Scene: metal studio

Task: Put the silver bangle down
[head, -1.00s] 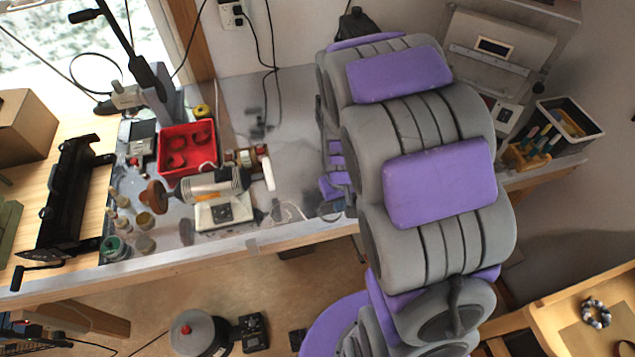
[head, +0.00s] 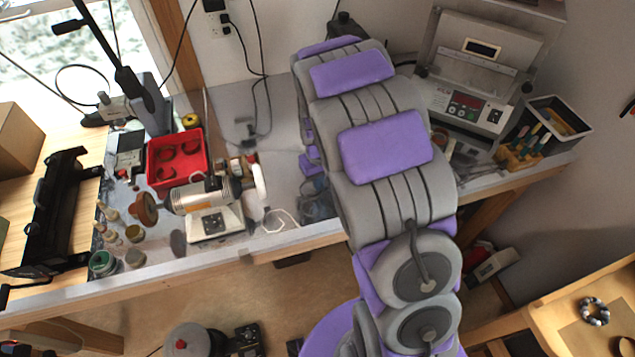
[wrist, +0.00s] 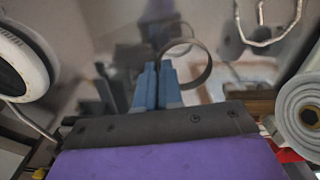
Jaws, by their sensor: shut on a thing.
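The silver bangle (wrist: 209,68) is a thin, dull metal ring in the wrist view. My gripper (wrist: 158,86) has blue fingers that are shut on the bangle's left side. The ring stands out to the right of the fingertips and a grey, blurred surface shows behind it. I cannot tell how far the bangle is from that surface.
The grey workbench top (head: 235,130) holds a red tray (head: 190,181) with dark rings, a polishing motor (head: 200,193), small jars and a white wire loop (head: 283,222). A machine (head: 465,105) and a tool bin (head: 556,112) stand at the right.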

